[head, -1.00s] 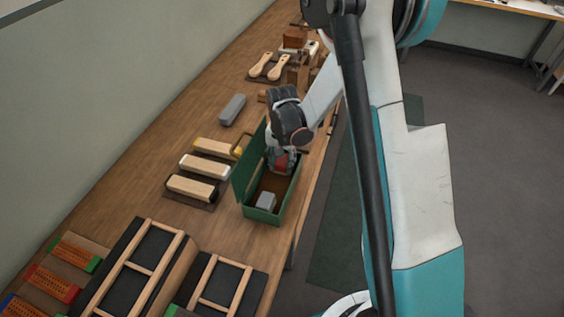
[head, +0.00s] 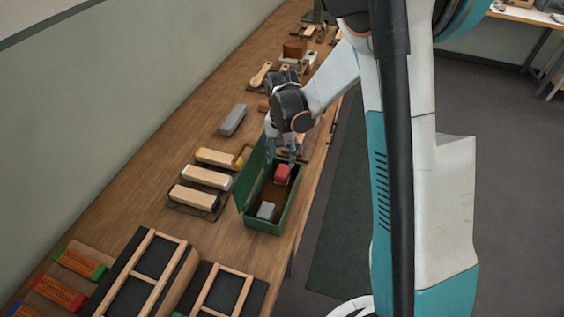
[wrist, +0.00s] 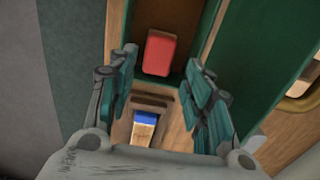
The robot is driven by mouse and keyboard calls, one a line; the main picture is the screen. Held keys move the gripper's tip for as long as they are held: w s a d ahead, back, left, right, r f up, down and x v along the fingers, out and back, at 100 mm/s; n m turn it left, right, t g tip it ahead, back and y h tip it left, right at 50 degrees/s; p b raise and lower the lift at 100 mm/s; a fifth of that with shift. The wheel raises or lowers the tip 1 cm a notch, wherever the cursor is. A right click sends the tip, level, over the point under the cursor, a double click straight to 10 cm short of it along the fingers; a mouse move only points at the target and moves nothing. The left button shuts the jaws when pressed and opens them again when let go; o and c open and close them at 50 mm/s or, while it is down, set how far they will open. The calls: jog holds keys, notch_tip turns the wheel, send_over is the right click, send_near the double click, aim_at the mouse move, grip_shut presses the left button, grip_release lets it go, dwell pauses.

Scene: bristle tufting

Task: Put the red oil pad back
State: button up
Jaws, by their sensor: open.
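The red oil pad (head: 282,173) lies inside the open green box (head: 246,222), towards its far end. It also shows in the wrist view (wrist: 158,53), beyond my fingertips and apart from them. My gripper (head: 281,151) is above the far end of the box. In the wrist view my gripper (wrist: 164,79) is open and empty, its two fingers spread wide. A grey block (head: 266,210) lies in the near end of the box.
Several wooden-backed blocks (head: 205,177) lie left of the box, and a grey block (head: 233,120) lies behind them. Wooden frames (head: 150,265) stand at the front. A blue-ended block (wrist: 144,118) shows below my fingers. The box's raised lid (head: 250,172) stands on its left.

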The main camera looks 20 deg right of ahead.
jog(key=s+r+n+t, duration=0.1)
jog(key=s+r, duration=0.3)
jog(key=r, duration=0.4)
jog(key=s+r+n+t, duration=0.2)
jog(key=s+r, duration=0.2)
jog(key=r, duration=0.5)
jog(key=s+r+n+t, duration=0.2)
jog(key=s, duration=0.5)
jog(key=s+r+n+t, duration=0.2)
jog(key=s+r, duration=0.1)
jog(key=s, duration=0.4)
jog(key=shift+s+d+p, duration=0.2)
jog(key=shift+s+p, duration=0.05)
jog(key=shift+p, duration=0.1)
jog(key=shift+r, duration=0.1)
